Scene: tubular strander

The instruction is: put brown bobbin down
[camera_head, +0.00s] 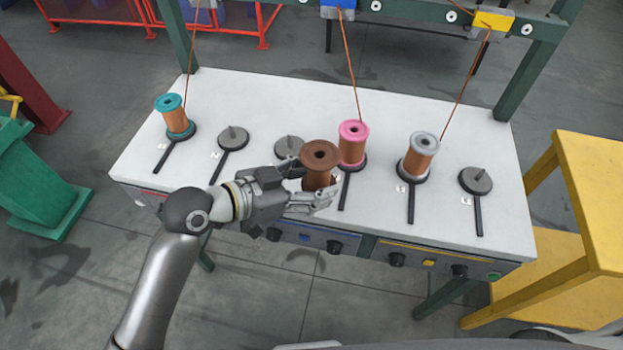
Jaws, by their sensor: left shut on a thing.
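The brown bobbin (319,156) is wound with copper wire and looks upright. My left gripper (318,186) is shut around its body, near the front edge of the white table (270,97). The bobbin covers part of the table behind it, and I cannot tell whether its base touches anything. An empty round holder (288,147) shows just behind and left of the bobbin, partly covered. My right gripper is not in view.
A teal bobbin (168,103), a pink bobbin (353,131) and a grey bobbin (425,140) stand on holders with wires running up. Empty holders (233,137) (475,179) sit left and far right. A yellow stand (590,180) is beside the table.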

